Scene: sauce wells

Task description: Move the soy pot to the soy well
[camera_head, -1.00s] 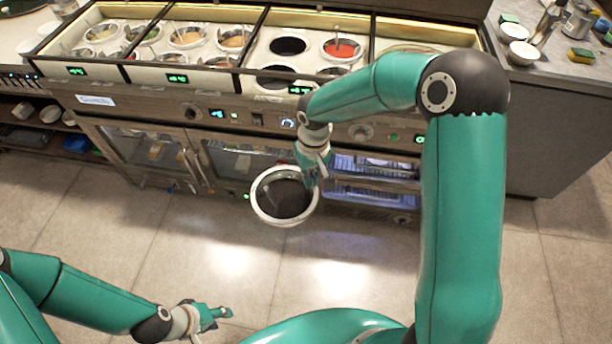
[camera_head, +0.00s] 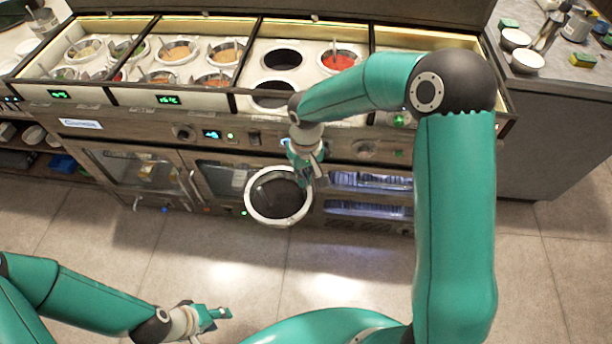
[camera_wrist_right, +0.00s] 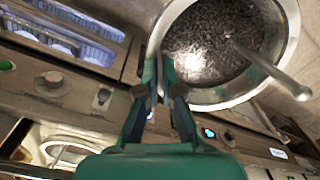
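The soy pot (camera_head: 279,198) is a round steel pot with dark contents, held in the air in front of the counter's lower front. My right gripper (camera_head: 305,172) is at the pot's right rim. In the right wrist view, the gripper (camera_wrist_right: 160,75) is shut on the near rim of the pot (camera_wrist_right: 290,40), and a ladle handle (camera_wrist_right: 275,72) leans out of it. Empty dark wells (camera_head: 282,58) show in the counter's third section, beside a pot of red sauce (camera_head: 340,60); which is the soy well I cannot tell. My left gripper (camera_head: 216,318) is empty, low over the floor.
The counter (camera_head: 140,98) has several filled sauce pots in its left sections. Its front edge and raised dividers stand between the held pot and the wells. A grey side counter (camera_head: 560,90) at right holds bowls and sponges. The floor (camera_head: 210,240) is clear.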

